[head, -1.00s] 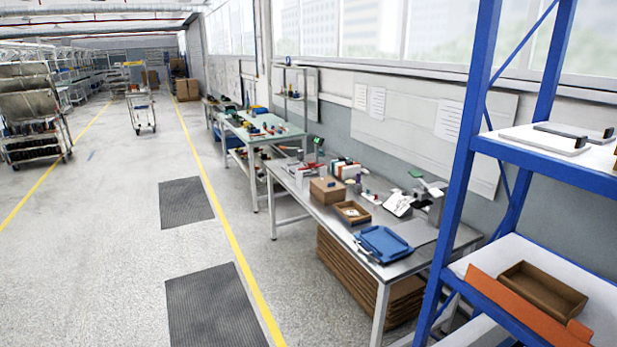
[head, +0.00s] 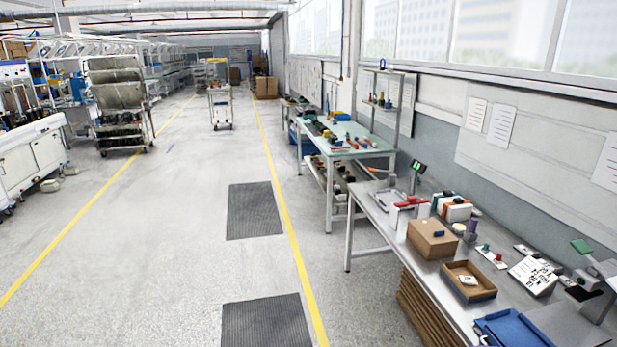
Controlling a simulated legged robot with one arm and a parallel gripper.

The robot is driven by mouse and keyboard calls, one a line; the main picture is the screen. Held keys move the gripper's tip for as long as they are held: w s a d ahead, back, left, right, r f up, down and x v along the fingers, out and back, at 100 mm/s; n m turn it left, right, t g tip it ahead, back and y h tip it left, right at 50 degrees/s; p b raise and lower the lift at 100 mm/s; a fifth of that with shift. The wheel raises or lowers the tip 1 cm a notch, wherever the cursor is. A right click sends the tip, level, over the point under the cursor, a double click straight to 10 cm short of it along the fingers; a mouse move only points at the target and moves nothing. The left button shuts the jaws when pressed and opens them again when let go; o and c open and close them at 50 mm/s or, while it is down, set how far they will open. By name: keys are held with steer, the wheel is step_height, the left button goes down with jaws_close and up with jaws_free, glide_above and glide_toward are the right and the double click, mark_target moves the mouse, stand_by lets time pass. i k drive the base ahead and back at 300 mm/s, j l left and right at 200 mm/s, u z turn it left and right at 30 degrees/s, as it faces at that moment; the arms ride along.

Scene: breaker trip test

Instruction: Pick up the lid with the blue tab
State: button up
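On the near metal workbench (head: 372,205) at the right stands a closed cardboard box (head: 432,246). A small blue piece (head: 439,234) shows on its top; it may be the blue tab of a lid, but it is too small to tell. An open brown tray (head: 486,293) with a small pale item in it is in front of the box. A blue tray (head: 515,328) lies at the bench's near end, cut off by the frame. My gripper is not in view.
A second workbench (head: 345,152) with tools stands beyond the first. Wheeled carts (head: 220,107) stand farther back, and a white cabinet (head: 32,155) is at the left. Dark floor mats (head: 254,210) lie left of the yellow line (head: 297,255). The floor there is clear.

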mark_target(432, 239)
steer(key=i, duration=0.5)
steer(key=i+j+z, duration=0.15)
steer(key=i, duration=0.4)
steer(key=i+j, duration=0.1)
steer(key=i, duration=0.4)
steer(key=i+l+z, duration=0.2)
steer(key=z, duration=0.3)
steer(key=i+z, duration=0.3)
steer(key=z, duration=0.15)
steer(key=i+z, duration=0.25)
steer(key=z, duration=0.25)
steer(key=i+j+z, duration=0.1)
steer(key=i+z, duration=0.2)
steer(key=z, duration=0.2)
